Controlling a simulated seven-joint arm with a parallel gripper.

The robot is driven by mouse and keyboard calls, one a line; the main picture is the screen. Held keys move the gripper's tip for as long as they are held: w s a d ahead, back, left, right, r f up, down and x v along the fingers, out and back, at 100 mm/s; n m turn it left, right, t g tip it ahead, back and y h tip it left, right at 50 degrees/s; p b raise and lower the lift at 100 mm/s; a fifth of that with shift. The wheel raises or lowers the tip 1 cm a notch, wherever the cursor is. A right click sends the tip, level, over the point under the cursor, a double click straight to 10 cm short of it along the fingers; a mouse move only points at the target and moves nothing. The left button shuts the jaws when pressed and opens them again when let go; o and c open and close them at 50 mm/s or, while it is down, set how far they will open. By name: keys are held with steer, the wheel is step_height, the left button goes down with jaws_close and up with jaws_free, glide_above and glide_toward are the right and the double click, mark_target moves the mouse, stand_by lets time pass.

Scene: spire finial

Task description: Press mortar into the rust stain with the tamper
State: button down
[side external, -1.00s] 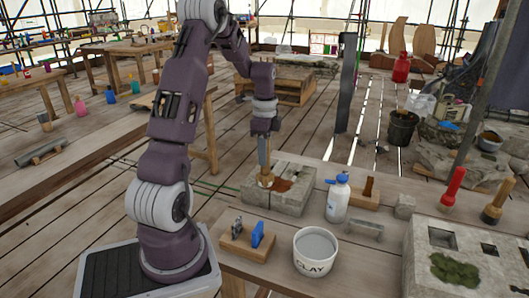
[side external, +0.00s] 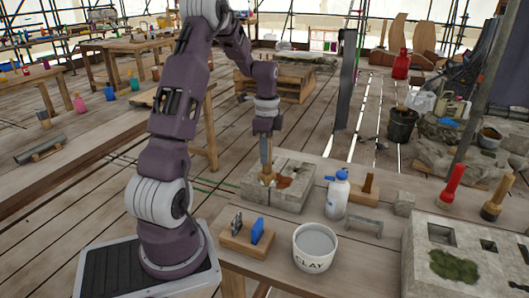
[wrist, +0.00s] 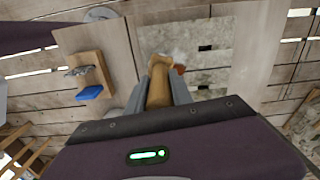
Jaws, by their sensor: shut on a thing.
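My gripper (side external: 265,160) points straight down and is shut on the wooden tamper (side external: 268,179). The tamper's lower end is at the top of the pale stone block (side external: 265,202), beside the orange-brown rust stain (side external: 285,182). In the wrist view, the tamper (wrist: 160,82) stands between the two fingers (wrist: 157,95) and hides part of the block. A bit of the stain (wrist: 180,69) shows just right of it, with a whitish patch (wrist: 176,55) above. I cannot tell whether the tamper's face touches the stain.
A white clay bucket (side external: 315,250), a wooden holder (side external: 247,238) with a blue piece and a grey piece, and a white spray bottle (side external: 337,197) stand near the block. A red-handled tool (side external: 451,186) and a wooden-handled tool (side external: 496,198) stand at the right.

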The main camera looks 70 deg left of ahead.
steer(key=shift+w+d+f, duration=0.15)
steer(key=shift+w+d, duration=0.65)
steer(key=shift+d, duration=0.1)
steer(key=shift+w+d, duration=0.1)
steer(key=shift+d, duration=0.05)
steer(key=shift+w+d, duration=0.8)
steer(key=shift+w, duration=0.1)
steer(key=shift+r, duration=0.2)
step_height(320, 180, up, 7)
stand_by(0.4)
steer(key=shift+w, duration=0.1)
stand_by(0.9)
